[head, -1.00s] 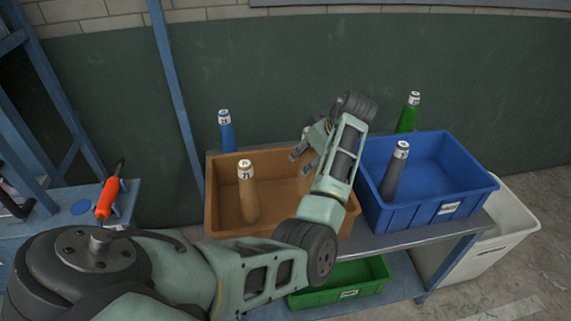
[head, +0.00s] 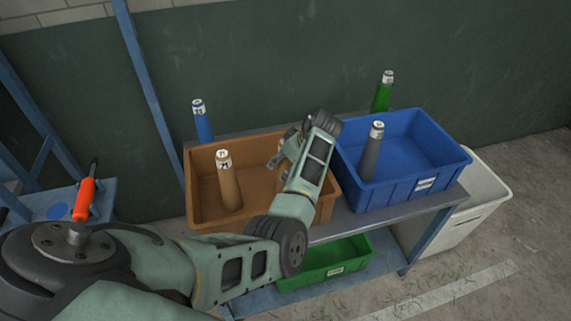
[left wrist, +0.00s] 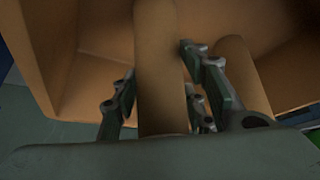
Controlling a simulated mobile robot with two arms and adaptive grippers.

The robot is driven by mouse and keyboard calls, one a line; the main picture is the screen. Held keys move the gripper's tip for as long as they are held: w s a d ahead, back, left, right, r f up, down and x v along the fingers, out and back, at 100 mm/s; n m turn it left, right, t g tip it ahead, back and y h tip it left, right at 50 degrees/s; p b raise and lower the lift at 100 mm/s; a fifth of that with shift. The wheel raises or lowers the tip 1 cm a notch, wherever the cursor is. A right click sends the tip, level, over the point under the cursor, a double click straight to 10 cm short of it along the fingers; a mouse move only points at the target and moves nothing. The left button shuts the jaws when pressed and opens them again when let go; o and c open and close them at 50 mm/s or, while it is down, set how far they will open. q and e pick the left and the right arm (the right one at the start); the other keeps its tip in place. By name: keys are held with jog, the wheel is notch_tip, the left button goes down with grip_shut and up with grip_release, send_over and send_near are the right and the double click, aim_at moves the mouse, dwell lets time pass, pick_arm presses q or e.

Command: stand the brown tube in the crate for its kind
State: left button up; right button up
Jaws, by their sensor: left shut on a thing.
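My left gripper (head: 285,152) is over the right part of the brown crate (head: 203,220). It is shut on a brown tube (left wrist: 160,65), which stands between its fingers in the left wrist view. In the head view the arm and gripper mostly hide this tube. A second brown tube (head: 230,184) with a white labelled top stands in the left part of the brown crate; a brown tube (left wrist: 240,72) also shows right of the fingers in the left wrist view. Whether the held tube touches the crate floor is hidden. My right gripper is not in view.
A blue crate (head: 400,192) with a grey tube (head: 372,152) stands right of the brown one. A blue tube (head: 202,122) and a green tube (head: 383,92) stand behind the crates. A green crate (head: 325,262) is below, a white bin (head: 480,205) at the right.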

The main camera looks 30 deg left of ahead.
pick_arm(q)
jog(key=o, duration=0.7)
jog(key=shift+f, duration=0.1)
jog(key=o, duration=0.4)
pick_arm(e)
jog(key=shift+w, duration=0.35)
pick_arm(q)
jog(key=shift+d+r, duration=0.1)
jog(key=shift+r, duration=0.25)
jog(key=b+v, duration=0.1)
jog(key=v, duration=1)
jog(key=shift+d+r, duration=0.1)
jog(key=shift+r, duration=0.2)
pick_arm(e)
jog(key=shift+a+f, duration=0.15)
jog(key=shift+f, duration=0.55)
